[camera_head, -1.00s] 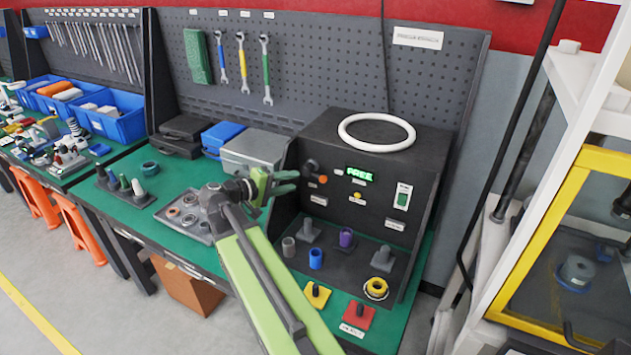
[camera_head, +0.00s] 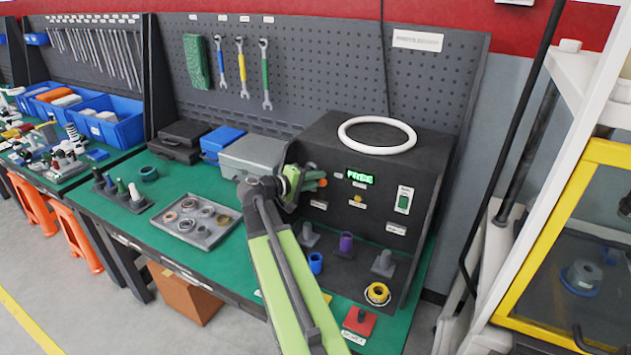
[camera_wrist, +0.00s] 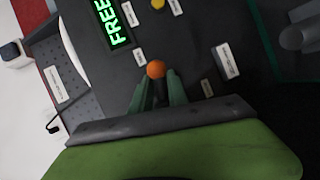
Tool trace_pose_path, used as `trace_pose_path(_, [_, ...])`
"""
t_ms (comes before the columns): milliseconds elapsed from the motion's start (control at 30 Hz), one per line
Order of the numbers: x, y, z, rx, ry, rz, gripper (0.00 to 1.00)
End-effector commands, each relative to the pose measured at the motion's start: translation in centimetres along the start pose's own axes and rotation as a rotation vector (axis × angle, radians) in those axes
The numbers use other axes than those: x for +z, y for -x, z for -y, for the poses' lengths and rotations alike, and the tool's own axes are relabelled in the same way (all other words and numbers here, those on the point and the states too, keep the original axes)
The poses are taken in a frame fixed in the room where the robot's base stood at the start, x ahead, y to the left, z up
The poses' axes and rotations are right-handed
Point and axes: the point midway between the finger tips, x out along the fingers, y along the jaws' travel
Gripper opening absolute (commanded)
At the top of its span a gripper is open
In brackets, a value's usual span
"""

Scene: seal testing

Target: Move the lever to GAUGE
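The lever is a dark stick with an orange ball tip (camera_wrist: 155,69) on the front panel of the black test box (camera_head: 335,130). In the head view its orange tip (camera_head: 322,183) shows just beyond my fingers. My gripper (camera_head: 312,181) is at the left part of the panel. In the wrist view its two green fingers (camera_wrist: 156,90) stand on either side of the lever, close to it; I cannot tell if they touch it. The green display (camera_head: 360,176) reads FREE. Small white labels surround the lever, too small or turned to read surely.
A white ring (camera_head: 377,136) lies on the box. A yellow button (camera_head: 357,199) and a green-and-white switch (camera_head: 403,199) are right of the lever. Pegs, a blue cup (camera_head: 315,263) and a purple cup (camera_head: 346,242) stand below. A grey case (camera_head: 257,153) stands to the left.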

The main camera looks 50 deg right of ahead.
Motion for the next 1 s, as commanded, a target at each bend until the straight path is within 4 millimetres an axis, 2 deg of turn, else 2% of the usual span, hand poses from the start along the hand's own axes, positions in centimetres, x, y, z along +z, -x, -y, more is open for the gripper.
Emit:
trace_pose_path(33, [-0.01, 0.02, 0.00, 0.000, 0.000, 0.000, 0.12])
trace_pose_path(133, [0.00, 0.03, 0.01, 0.000, 0.000, 0.000, 0.00])
trace_pose_path(1000, [0.30, 0.04, 0.17, -0.005, -0.001, 0.007, 0.00])
